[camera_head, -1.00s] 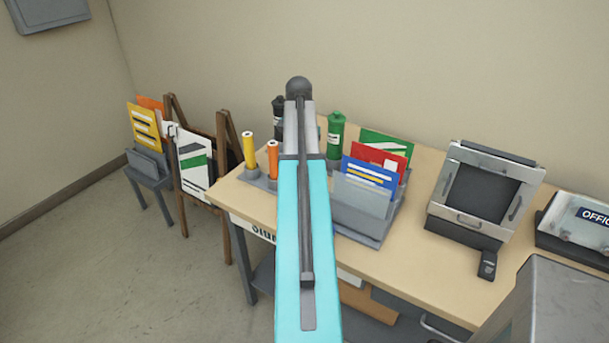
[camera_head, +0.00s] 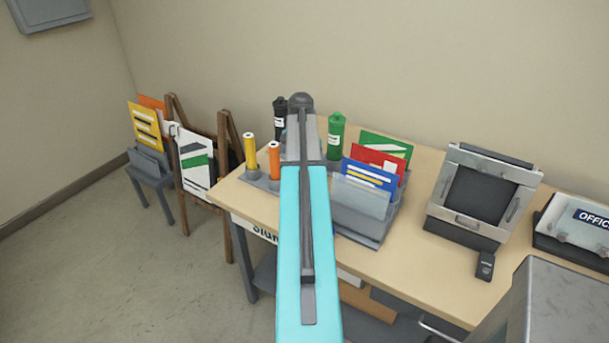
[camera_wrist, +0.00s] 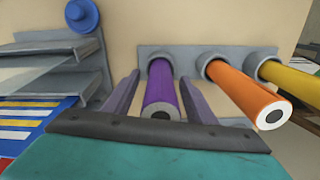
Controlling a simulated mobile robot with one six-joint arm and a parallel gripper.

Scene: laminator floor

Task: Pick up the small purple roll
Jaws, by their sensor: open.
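The small purple roll (camera_wrist: 162,92) stands in a grey holder in the wrist view, its dark-cored end toward the camera. My gripper (camera_wrist: 158,82) is open, with one finger on each side of the roll. I see a gap at the left finger; whether the right one touches cannot be told. In the head view the purple roll and my gripper are hidden behind my turquoise arm.
An orange roll (camera_wrist: 245,95) and a yellow roll (camera_wrist: 290,80) stand close right of the purple one in the wrist view. In the head view, black (camera_head: 280,117) and green (camera_head: 336,135) bottles and a card rack (camera_head: 358,215) are near my arm on the table (camera_head: 425,270).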

